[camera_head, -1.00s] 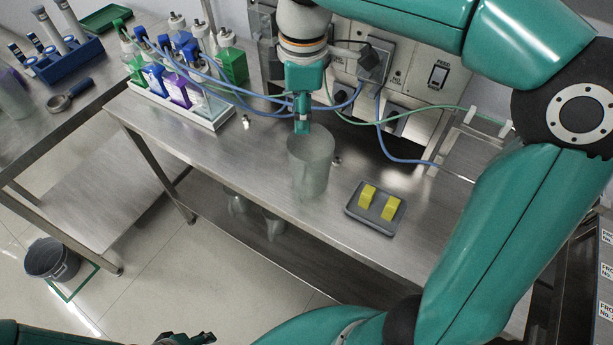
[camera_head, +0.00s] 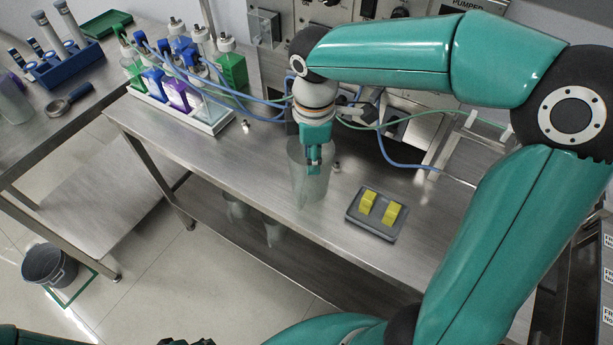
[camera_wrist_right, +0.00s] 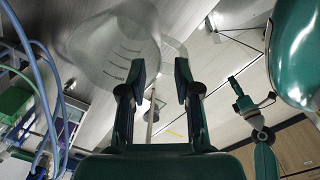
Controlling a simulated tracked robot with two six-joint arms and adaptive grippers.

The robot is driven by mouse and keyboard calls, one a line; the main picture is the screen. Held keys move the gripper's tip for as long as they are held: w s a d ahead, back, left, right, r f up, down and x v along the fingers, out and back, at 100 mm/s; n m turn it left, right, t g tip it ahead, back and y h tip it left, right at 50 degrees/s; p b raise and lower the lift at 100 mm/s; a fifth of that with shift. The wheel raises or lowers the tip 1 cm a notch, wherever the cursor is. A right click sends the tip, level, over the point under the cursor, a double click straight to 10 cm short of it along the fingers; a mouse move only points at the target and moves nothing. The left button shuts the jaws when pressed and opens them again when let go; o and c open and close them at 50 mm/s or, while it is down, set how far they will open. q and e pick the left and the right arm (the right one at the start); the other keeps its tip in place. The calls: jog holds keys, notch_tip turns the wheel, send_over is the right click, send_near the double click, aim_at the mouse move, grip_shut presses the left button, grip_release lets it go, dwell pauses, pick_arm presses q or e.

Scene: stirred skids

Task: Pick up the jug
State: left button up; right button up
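The jug (camera_head: 308,192) is a translucent grey vessel standing upright on the steel bench, near its front edge. My right gripper (camera_head: 314,168) points down and overlaps the jug's upper part in the head view. In the right wrist view its two fingers (camera_wrist_right: 159,75) are apart, and the jug (camera_wrist_right: 105,50) shows large beyond them, mostly up and to the left, with graduation marks on its wall. I cannot tell whether a finger touches it. My left gripper (camera_head: 202,342) is only partly in view at the bottom edge of the head view, its fingers unclear.
A grey tray (camera_head: 352,219) with two yellow blocks lies right of the jug. A white rack (camera_head: 205,126) of bottles stands at the back left. Blue and green tubes hang behind the jug. Two translucent vessels (camera_head: 274,231) show on the lower shelf. Bare bench lies left of the jug.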

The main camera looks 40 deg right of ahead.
aim_at(307, 178)
notch_tip(307, 178, down, 5)
jog(key=shift+d+r+p, duration=0.15)
jog(key=shift+r+p, duration=0.05)
jog(key=shift+p, duration=0.1)
grip_shut()
